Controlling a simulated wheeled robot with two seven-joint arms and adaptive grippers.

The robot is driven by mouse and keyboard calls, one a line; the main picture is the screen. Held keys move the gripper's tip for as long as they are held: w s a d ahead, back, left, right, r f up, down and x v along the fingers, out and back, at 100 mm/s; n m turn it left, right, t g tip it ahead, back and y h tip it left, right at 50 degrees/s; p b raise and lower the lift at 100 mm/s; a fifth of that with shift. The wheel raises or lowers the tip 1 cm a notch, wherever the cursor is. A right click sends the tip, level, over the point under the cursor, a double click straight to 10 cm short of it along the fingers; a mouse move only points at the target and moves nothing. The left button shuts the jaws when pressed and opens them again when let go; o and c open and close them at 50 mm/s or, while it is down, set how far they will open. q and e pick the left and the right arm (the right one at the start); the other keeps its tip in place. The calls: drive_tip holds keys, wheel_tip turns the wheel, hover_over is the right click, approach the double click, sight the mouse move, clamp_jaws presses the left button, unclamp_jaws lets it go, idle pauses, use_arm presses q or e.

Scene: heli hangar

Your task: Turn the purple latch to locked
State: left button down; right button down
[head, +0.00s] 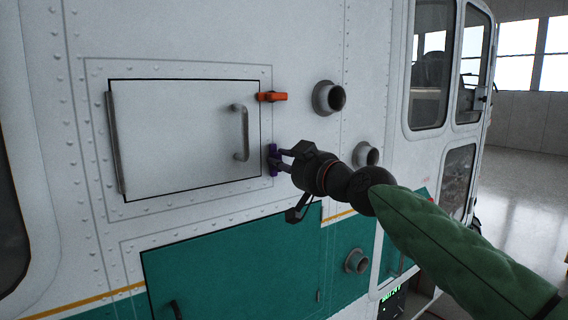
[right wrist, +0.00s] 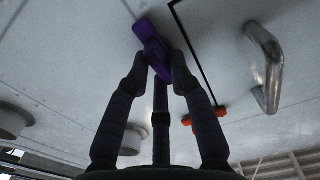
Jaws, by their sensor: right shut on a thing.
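The purple latch (head: 273,160) is on the helicopter's white side, at the right edge of the closed white hatch (head: 185,135), below an orange latch (head: 272,97). In the head view the purple latch stands upright along the hatch edge. My right gripper (head: 280,160) comes from the right and is shut on it. In the right wrist view the fingers (right wrist: 160,72) close around the purple latch (right wrist: 152,38), covering part of it. The orange latch (right wrist: 205,115) also shows there, lying across the hatch edge in the head view. My left gripper is not in view.
A grey hatch handle (head: 241,133) stands out just left of the purple latch. Round ports (head: 328,97) and (head: 366,155) protrude to the right, and another round port (head: 356,261) sits lower. A teal panel (head: 235,265) lies below. Open hangar floor shows at far right.

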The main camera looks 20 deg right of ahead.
drive_tip(key=shift+s+a+n+b, duration=0.15)
drive_tip(key=shift+n+b, duration=1.4)
drive_tip(key=shift+n, duration=1.35)
drive_tip(key=shift+w+a+n+b, duration=0.1)
drive_tip(key=shift+a+n+b, duration=0.1)
drive_tip(key=shift+n+b, duration=2)
drive_tip(key=shift+s+a+n+b, duration=0.15)
drive_tip(key=shift+n+b, duration=0.7)
drive_tip(key=shift+n, duration=2.75)
drive_tip(key=c, duration=1.1)
unclamp_jaws()
drive_tip(key=shift+w+f, duration=0.1)
drive_tip(key=shift+w, duration=0.05)
drive_tip(key=v, duration=1.2)
